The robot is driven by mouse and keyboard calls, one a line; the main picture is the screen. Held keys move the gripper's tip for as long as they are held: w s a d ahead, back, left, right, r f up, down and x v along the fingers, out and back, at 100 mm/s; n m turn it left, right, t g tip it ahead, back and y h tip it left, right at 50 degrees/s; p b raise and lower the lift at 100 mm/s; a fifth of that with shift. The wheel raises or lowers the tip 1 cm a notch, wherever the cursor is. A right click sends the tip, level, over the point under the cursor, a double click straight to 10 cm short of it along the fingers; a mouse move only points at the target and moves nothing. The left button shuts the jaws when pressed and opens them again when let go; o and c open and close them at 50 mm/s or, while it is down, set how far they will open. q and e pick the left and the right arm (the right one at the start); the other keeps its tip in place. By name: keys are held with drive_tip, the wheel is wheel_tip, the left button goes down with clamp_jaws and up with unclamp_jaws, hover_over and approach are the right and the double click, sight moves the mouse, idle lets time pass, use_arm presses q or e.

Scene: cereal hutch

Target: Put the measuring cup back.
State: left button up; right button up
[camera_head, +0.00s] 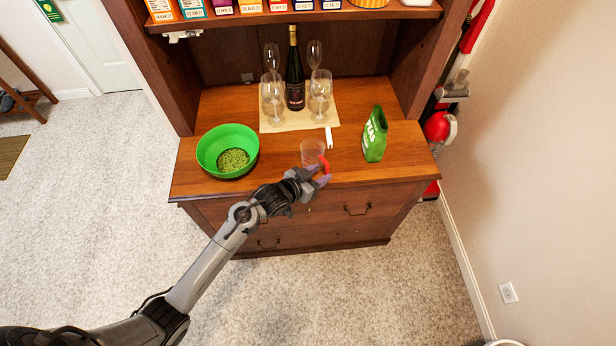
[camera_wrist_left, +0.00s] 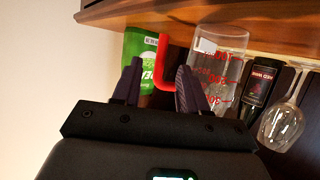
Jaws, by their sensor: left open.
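The clear measuring cup (camera_head: 312,150) with red markings and a red handle stands on the wooden hutch counter near its front edge. My left gripper (camera_head: 321,176) is at the handle side of the cup. In the left wrist view the picture is turned over, and the cup (camera_wrist_left: 222,62) is beside the fingers. There the red handle (camera_wrist_left: 164,62) appears between the two open fingers (camera_wrist_left: 158,80). I cannot tell whether the fingers touch it. My right gripper is not in view.
A green bowl (camera_head: 227,143) of peas stands left of the cup. A green peas bag (camera_head: 375,136) stands right. Behind are a wine bottle (camera_head: 295,75) and several glasses on a mat (camera_head: 275,125). A small white item (camera_head: 328,137) lies nearby. Boxes line the upper shelf (camera_head: 300,17).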

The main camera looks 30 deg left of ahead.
use_arm(q)
drive_tip(key=s+r+g+y, duration=0.1)
drive_tip(key=s+g, duration=0.3)
drive_tip(key=s, duration=1.2)
drive_tip(key=s+a+r+n+g+y, duration=0.1)
drive_tip(key=s+g+y, duration=0.2)
drive_tip(key=s, duration=1.4)
drive_tip(key=shift+s+a+r+n+g+p, duration=0.3)
drive_tip(key=shift+g+p, duration=0.1)
drive_tip(key=shift+g, duration=0.7)
drive_tip(key=shift+w, duration=0.1)
wheel_tip(320, 180, up, 34)
drive_tip(key=p, duration=3.4)
